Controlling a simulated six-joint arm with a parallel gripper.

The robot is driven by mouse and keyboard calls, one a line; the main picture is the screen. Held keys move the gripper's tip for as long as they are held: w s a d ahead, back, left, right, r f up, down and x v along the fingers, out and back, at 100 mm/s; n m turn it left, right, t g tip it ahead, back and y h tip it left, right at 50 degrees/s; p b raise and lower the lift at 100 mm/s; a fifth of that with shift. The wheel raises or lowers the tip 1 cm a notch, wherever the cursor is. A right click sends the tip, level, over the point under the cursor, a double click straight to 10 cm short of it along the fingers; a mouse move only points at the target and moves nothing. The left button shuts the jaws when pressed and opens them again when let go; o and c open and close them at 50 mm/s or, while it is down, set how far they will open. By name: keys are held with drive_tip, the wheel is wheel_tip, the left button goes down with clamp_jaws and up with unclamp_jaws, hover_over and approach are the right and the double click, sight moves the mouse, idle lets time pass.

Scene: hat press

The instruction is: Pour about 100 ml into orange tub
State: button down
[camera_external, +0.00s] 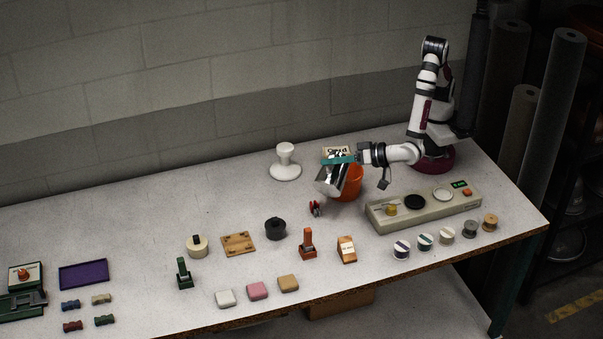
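The orange tub (352,189) stands on the table in front of my arm's base, partly hidden by a shiny metal jug (328,183). The jug is tilted, with its lower end toward the left front. It is in front of and beside the tub in the picture. My gripper (344,160) reaches in from the right and appears shut on the upper part of the jug, where a teal bar shows. The contact is small and partly hidden. I cannot see any liquid in the jug, in the tub or in a stream.
A beige control box (424,208) with round pads lies to the right. A white knobbed stand (285,162) is at the back left. A small red item (315,208) lies just in front of the jug. Stamps, tape rolls and blocks spread along the front. The back left table is clear.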

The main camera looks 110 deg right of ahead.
sight(329, 182)
drive_tip(key=shift+s+d+r+m+t, duration=0.2)
drive_tip(key=shift+d+r+m+t, duration=0.1)
drive_tip(key=shift+r, duration=0.1)
idle(0.6)
drive_tip(key=shift+s+d+r+m, duration=0.3)
drive_tip(key=shift+s+d+m, duration=0.1)
drive_tip(key=shift+s+d, duration=0.15)
idle(0.4)
drive_tip(key=w+a+f+n, duration=0.2)
drive_tip(key=shift+a+g, duration=0.3)
drive_tip(key=shift+g, duration=0.1)
drive_tip(key=shift+w+a+n+p, duration=0.3)
drive_tip(key=shift+a+n, duration=0.05)
drive_tip(key=shift+n, duration=0.25)
drive_tip(key=shift+w+a+f+n+g, duration=0.15)
drive_tip(key=shift+a+f+n+g, duration=0.05)
drive_tip(key=shift+f+n+g, duration=0.15)
drive_tip(key=shift+w+a+f+n+p, duration=0.2)
drive_tip(key=shift+f+n+p, duration=0.25)
drive_tip(key=shift+f, duration=0.2)
